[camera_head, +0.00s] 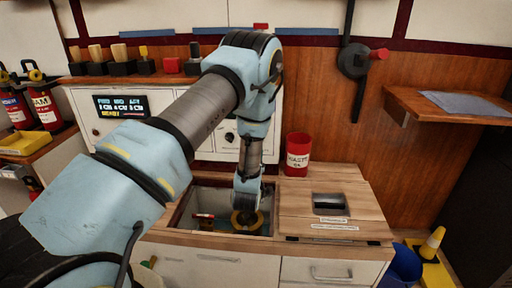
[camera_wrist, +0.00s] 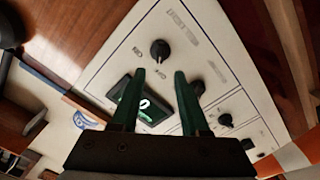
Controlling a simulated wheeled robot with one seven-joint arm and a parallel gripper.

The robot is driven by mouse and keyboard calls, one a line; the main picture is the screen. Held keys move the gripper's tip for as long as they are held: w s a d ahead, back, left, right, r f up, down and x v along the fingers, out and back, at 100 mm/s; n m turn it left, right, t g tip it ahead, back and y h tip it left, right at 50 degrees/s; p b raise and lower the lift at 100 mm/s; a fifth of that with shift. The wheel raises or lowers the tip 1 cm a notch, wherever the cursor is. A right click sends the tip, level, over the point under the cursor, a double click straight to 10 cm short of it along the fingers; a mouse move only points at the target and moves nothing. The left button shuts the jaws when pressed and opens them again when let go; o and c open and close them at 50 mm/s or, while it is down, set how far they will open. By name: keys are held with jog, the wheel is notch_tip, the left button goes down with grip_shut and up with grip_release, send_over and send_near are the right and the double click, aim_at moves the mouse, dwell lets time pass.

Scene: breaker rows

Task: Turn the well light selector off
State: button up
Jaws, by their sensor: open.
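A black rotary knob (camera_wrist: 160,50) sits on the white panel (camera_wrist: 125,62), with small position marks beside it and a larger label. The writing is too blurred to read, so I cannot tell for certain that it is the well light selector. My gripper (camera_wrist: 159,72) is open and empty; its two dark green fingers point toward this knob, apart from it in the picture. In the head view the white panel (camera_head: 80,105) stands behind my arm. One black knob (camera_head: 228,137) shows there, and my gripper's fingers cannot be made out.
Smaller knobs (camera_wrist: 226,120) and a lit display (camera_wrist: 140,108) are on the same panel. In the head view, an open well (camera_head: 205,209) lies in the counter below my forearm. A red bin (camera_head: 298,150) stands to its right, near a wooden lid (camera_head: 300,197).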

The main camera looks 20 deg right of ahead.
jog(key=v, duration=0.3)
jog(key=shift+s+a, duration=0.1)
jog(key=shift+s, duration=0.2)
jog(key=w+a+r+g+y, duration=0.3)
jog(key=a, duration=0.4)
jog(key=w+a+r+g+y, duration=0.2)
jog(key=a+r+g, duration=0.1)
jog(key=a, duration=0.5)
jog(key=s+a+r+m+g+y, duration=0.2)
jog(key=s+a+r+g, duration=0.2)
jog(key=s+a, duration=0.55)
jog(key=s+a+r+m+g+y, duration=0.1)
jog(key=s+a+r+g+y, duration=0.2)
jog(key=s+a, duration=0.7)
notch_tip(320, 180, up, 18)
jog(key=g+h+p, duration=0.1)
jog(key=p, duration=1.6)
jog(key=shift+a+m, duration=0.3)
jog(key=shift+a, duration=0.1)
